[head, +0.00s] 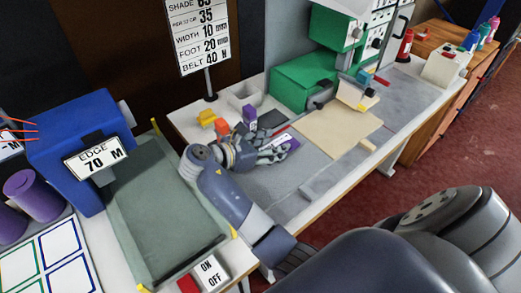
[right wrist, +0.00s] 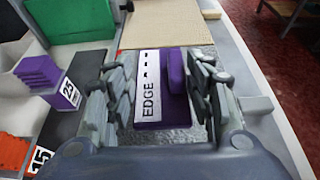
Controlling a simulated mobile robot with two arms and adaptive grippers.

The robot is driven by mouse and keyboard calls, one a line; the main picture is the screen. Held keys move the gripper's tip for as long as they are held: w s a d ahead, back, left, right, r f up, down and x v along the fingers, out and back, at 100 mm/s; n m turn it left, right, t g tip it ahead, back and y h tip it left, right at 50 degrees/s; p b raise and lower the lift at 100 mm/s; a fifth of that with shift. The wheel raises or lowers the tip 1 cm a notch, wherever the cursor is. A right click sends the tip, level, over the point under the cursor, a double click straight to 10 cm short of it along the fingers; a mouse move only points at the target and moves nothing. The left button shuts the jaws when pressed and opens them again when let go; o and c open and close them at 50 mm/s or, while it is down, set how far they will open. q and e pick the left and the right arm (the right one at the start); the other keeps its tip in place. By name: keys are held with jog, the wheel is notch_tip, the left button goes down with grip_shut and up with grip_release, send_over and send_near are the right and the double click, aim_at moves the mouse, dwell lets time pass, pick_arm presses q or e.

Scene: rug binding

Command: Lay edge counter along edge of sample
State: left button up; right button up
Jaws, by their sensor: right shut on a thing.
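The edge counter (right wrist: 148,88) is a purple block with a white strip reading EDGE and a raised purple grip on its right side. In the head view the counter (head: 292,145) shows partly between the fingers. My right gripper (right wrist: 160,92) is shut on it, with fingers on both sides; it also shows in the head view (head: 278,150). The counter is over a grey speckled surface (head: 270,185); I cannot tell if it touches. A flat beige sheet (head: 335,128), likely the sample, lies just beyond the counter. My left gripper is not in view.
A green machine (head: 305,80) stands behind the sheet. Purple and orange blocks (head: 207,117) and number tags sit at the bench's back left. A blue machine (head: 85,125) with a sign reading EDGE 70 M stands left. The bench's front edge (head: 330,205) runs diagonally.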

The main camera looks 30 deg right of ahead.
jog(key=w, duration=0.1)
jog(key=w+a, duration=0.1)
jog(key=w, duration=0.1)
jog(key=shift+w+a+f, duration=0.2)
jog(key=shift+f, duration=0.05)
notch_tip(320, 180, down, 3)
jog(key=shift+f+b, duration=0.2)
jog(key=shift+b, duration=0.15)
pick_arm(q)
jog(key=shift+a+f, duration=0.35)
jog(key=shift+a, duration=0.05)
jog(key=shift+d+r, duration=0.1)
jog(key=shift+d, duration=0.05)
pick_arm(e)
jog(key=shift+s+f, duration=0.1)
jog(key=o, duration=1.1)
